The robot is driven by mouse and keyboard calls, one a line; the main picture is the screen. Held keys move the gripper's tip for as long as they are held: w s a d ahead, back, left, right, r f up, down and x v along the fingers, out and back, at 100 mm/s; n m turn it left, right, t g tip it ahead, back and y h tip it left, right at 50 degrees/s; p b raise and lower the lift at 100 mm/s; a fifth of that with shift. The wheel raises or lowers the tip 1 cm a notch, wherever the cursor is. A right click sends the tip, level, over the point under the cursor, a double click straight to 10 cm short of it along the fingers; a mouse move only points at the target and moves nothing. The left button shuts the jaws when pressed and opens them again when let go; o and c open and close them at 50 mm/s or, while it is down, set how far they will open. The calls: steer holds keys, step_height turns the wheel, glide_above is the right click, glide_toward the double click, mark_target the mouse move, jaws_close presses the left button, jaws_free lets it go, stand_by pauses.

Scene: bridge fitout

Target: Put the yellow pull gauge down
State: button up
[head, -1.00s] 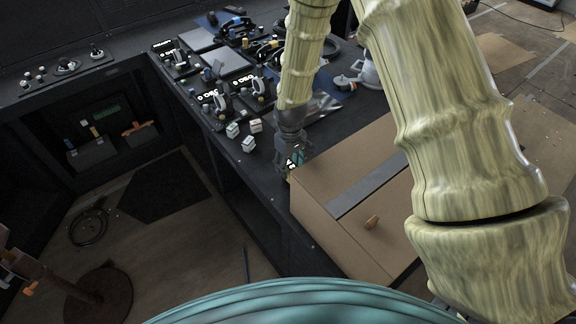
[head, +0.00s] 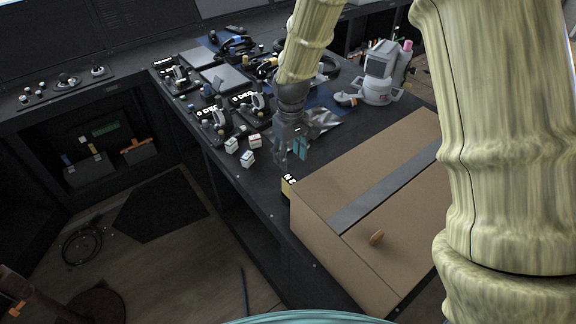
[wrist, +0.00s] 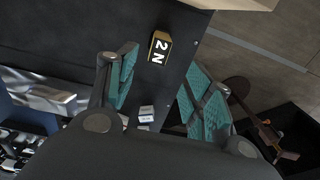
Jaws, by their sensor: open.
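The yellow pull gauge (head: 288,185) is a small block with a dark face marked "2 N". It rests on the dark console top beside the cardboard box. In the wrist view, the gauge (wrist: 160,47) lies beyond the fingertips, near the console edge, with clear space around it. My gripper (head: 294,152) is above the console and apart from the gauge. Its teal-padded fingers are spread wide with nothing between them, as the wrist view of the gripper (wrist: 162,82) also shows.
The large cardboard box (head: 395,165) with a grey strip stands close to the gauge on the right. Small white blocks (head: 247,158) sit to the left. Lever panels (head: 215,115) and a grey device (head: 380,75) stand farther back. The console edge is near the gauge.

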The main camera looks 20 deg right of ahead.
steer(key=shift+r, duration=0.7)
